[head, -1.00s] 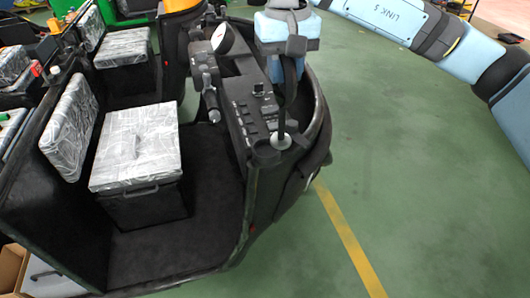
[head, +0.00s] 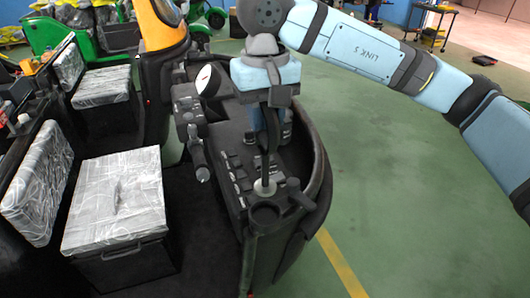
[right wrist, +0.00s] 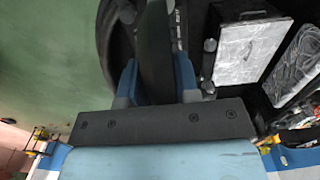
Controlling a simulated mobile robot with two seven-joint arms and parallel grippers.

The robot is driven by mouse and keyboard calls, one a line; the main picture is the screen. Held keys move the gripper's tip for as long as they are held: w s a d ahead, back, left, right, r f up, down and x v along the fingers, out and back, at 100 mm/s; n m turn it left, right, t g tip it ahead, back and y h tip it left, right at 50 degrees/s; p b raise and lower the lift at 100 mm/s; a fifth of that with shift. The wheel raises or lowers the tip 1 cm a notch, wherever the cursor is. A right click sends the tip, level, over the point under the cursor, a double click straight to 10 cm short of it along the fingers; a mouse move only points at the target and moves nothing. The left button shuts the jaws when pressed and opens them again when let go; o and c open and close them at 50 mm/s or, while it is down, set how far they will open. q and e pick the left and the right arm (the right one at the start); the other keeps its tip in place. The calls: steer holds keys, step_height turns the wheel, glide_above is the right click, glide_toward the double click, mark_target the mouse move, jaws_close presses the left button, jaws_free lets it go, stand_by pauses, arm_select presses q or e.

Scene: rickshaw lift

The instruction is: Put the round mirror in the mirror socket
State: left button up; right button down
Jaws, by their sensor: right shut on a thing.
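My right gripper (head: 269,122) points down over the vehicle's black dashboard and is shut on a dark, flat thing. I take this for the round mirror (right wrist: 156,45), seen nearly edge-on between the blue fingers in the right wrist view; its face does not show. In the head view the fingers largely hide it. Below the gripper, a thin upright rod stands on a pale round base (head: 265,187). A dark round recess (head: 265,213) lies just in front of that base; I cannot tell whether either is the mirror socket. My left gripper is not in view.
A round white-faced, black-rimmed disc (head: 207,81) stands on the dashboard, left of the gripper. A wrapped seat (head: 118,200) is at the left. An orange-and-black vehicle part (head: 163,50) rises behind. Green floor (head: 400,180) on the right is clear.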

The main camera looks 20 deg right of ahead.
mark_target(265, 154)
step_height(265, 154, down, 4)
steer(key=shift+s+r, duration=0.1)
steer(key=shift+f+p, duration=0.55)
steer(key=shift+f, duration=1.8)
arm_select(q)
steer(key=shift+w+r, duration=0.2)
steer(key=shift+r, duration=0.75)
arm_select(e)
steer(key=shift+f, duration=0.15)
steer(key=c, duration=0.8)
jaws_free()
steer(key=shift+c, duration=0.2)
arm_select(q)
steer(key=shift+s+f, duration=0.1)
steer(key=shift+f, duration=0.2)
